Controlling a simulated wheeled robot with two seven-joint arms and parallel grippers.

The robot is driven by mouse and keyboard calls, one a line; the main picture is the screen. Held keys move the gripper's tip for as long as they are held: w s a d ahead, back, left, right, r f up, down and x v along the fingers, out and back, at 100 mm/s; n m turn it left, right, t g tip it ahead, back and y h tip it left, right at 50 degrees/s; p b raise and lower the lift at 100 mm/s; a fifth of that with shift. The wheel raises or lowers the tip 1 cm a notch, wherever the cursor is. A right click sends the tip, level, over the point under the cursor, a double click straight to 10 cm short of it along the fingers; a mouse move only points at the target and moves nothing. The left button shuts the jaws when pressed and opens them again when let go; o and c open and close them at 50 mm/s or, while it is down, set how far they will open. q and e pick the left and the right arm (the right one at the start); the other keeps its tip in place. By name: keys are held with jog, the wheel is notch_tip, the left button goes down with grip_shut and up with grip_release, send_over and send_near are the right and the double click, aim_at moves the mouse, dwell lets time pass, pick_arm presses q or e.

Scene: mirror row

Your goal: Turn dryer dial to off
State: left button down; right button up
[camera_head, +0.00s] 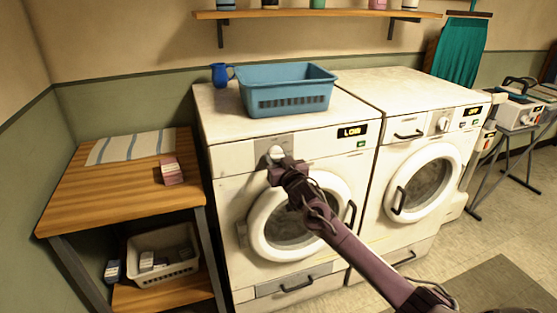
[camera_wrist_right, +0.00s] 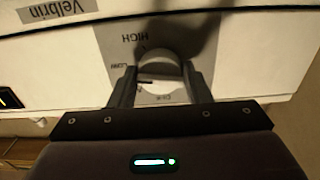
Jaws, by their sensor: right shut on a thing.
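The dryer (camera_head: 225,185) is the white front-loading machine on the left. Its pale round dial (camera_head: 276,152) sits on a grey panel at the upper left of its front. The dryer's display (camera_head: 352,131) appears to read LOW. My right gripper (camera_head: 279,161) is shut on the dial. The upside-down right wrist view shows the dial (camera_wrist_right: 160,72) between the two fingers (camera_wrist_right: 161,86). HIGH and LOW are printed around it; another label below is too small to read. The dark mark on the dial lies toward the LOW side. My left gripper is not in view.
A blue basket (camera_head: 288,101) and blue jug (camera_head: 221,75) stand on the dryer. A second white machine (camera_head: 460,128) adjoins it on the right. A wooden table (camera_head: 90,190) stands left, with a pink box (camera_head: 172,171). A shelf (camera_head: 300,14) hangs above.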

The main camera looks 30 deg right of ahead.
jog(key=shift+n, duration=0.4)
jog(key=n, duration=0.4)
jog(key=shift+n, duration=0.3)
jog(key=n, duration=0.4)
jog(key=shift+d+n, duration=0.1)
jog(key=shift+n, duration=0.2)
jog(key=n, duration=0.5)
jog(key=shift+r, duration=0.1)
jog(key=shift+n, duration=2.5)
jog(key=o, duration=1)
